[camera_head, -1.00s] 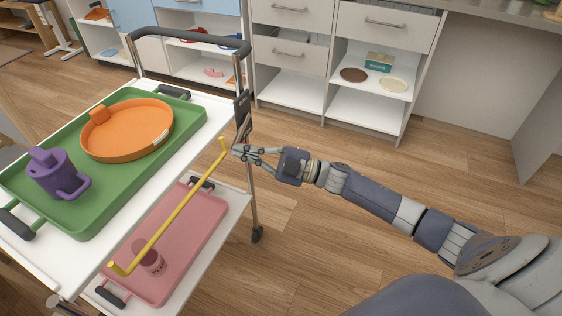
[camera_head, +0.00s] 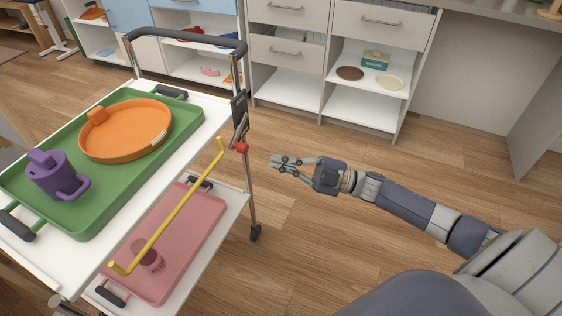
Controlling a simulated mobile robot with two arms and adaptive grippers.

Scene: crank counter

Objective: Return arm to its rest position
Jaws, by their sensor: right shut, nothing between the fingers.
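My right arm reaches in from the lower right. My right gripper (camera_head: 274,165) is shut and empty. It hangs in the air over the wooden floor, to the right of the trolley and apart from it. A small red knob (camera_head: 242,147) on a lever shows at the trolley's post, left of the gripper with a clear gap between them. My left gripper is not in view.
The white trolley (camera_head: 205,131) carries a green tray (camera_head: 100,200) with an orange plate and a purple cup. A yellow bar (camera_head: 177,205) runs along its side. A pink tray (camera_head: 190,250) is below. Cabinets (camera_head: 287,55) stand behind. Floor around my gripper is free.

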